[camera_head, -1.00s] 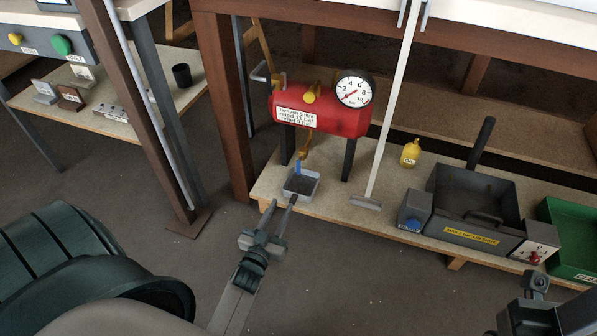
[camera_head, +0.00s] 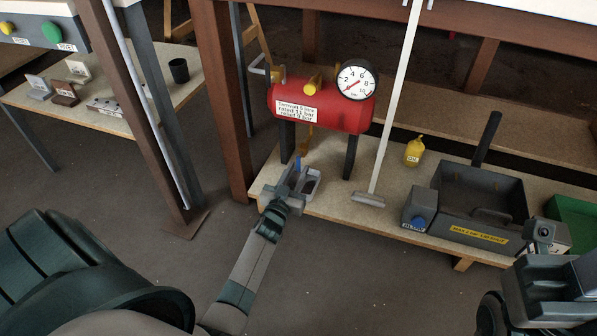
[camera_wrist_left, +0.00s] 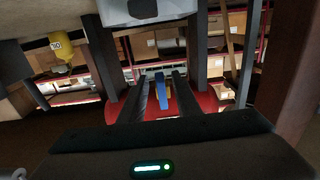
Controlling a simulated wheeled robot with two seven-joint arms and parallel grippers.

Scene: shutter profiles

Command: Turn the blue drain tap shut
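The blue drain tap (camera_head: 298,161) hangs below the red pressure tank (camera_head: 330,112), above a small grey drip tray (camera_head: 313,183). In the left wrist view the blue tap handle (camera_wrist_left: 160,82) shows between the two dark fingers of my left gripper (camera_wrist_left: 161,84). A gap shows on each side of it, so the gripper is open. In the head view my left gripper (camera_head: 297,178) reaches over the tray, its fingertips close to the tap, and hides part of the tray. My right arm shows at the lower right; its fingers cannot be made out.
A round gauge (camera_head: 356,80) sits at the tank's right end, and dark legs stand beneath it. A yellow bottle (camera_head: 413,152) and a dark grey bin (camera_head: 480,205) stand farther right. A brown post (camera_head: 221,100) rises at left.

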